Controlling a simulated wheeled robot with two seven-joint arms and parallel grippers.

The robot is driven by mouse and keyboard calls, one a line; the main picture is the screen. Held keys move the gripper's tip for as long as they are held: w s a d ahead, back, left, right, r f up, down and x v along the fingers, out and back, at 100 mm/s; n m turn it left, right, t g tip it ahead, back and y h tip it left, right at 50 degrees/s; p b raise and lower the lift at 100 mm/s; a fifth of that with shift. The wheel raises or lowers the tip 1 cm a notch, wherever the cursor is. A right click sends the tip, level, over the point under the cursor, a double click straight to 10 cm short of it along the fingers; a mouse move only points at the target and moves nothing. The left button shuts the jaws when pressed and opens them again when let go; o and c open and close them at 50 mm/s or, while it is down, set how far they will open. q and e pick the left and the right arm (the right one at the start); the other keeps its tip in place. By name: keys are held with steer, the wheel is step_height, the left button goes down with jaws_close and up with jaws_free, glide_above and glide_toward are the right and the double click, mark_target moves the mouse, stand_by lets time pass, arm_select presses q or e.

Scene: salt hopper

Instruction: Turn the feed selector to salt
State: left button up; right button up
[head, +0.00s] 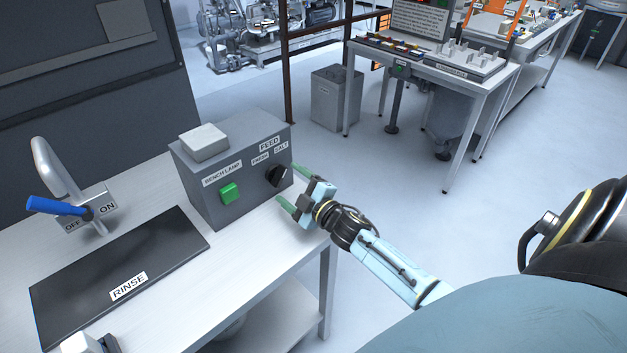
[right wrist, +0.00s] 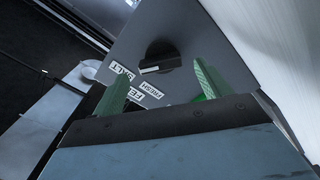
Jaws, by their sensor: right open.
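The feed selector is a black knob (head: 277,175) on the front of a grey box (head: 225,190), under the FEED label with FRESH and SALT beneath it. In the right wrist view the knob (right wrist: 161,56) shows a white pointer line on the side facing the labels; I cannot tell surely which word it points to. My right gripper (head: 290,187) is open, its green fingers directed at the box's front. In its wrist view the gripper (right wrist: 162,69) has its fingertips on either side of the knob, seemingly short of it. My left gripper is not in view.
A green BENCH LAMP switch (head: 229,193) sits left of the knob on the same face. A blue-handled tap (head: 55,206) and a dark RINSE mat (head: 110,290) are on the left. A white block (head: 204,142) sits on the box.

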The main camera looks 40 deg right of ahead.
steer(key=s, duration=1)
steer(key=shift+d, duration=0.4)
steer(key=shift+s+a+f+m+g+h, duration=0.2)
steer(key=shift+m+g+h, duration=0.2)
steer(key=shift+m+h, duration=0.3)
steer(key=s+a+f+m+g, duration=0.2)
steer(key=s+a+m+g, duration=0.2)
steer(key=s+a+g, duration=0.5)
steer(key=s+a+f+m+g, duration=0.1)
steer(key=s+a+m+g, duration=0.35)
steer(key=s, duration=0.75)
step_height(320, 180, down, 26)
steer(key=s+g+b, duration=0.1)
steer(key=s+g, duration=0.1)
steer(key=s+d+f, duration=0.1)
steer(key=s+f, duration=0.6)
steer(key=s, duration=0.1)
steer(key=s+d+f+b, duration=0.1)
steer(key=s+d+f, duration=0.1)
steer(key=s+f, duration=0.6)
steer(key=shift+d+f+g, duration=0.25)
steer(key=shift+f+g, duration=0.05)
steer(key=shift+g, duration=0.05)
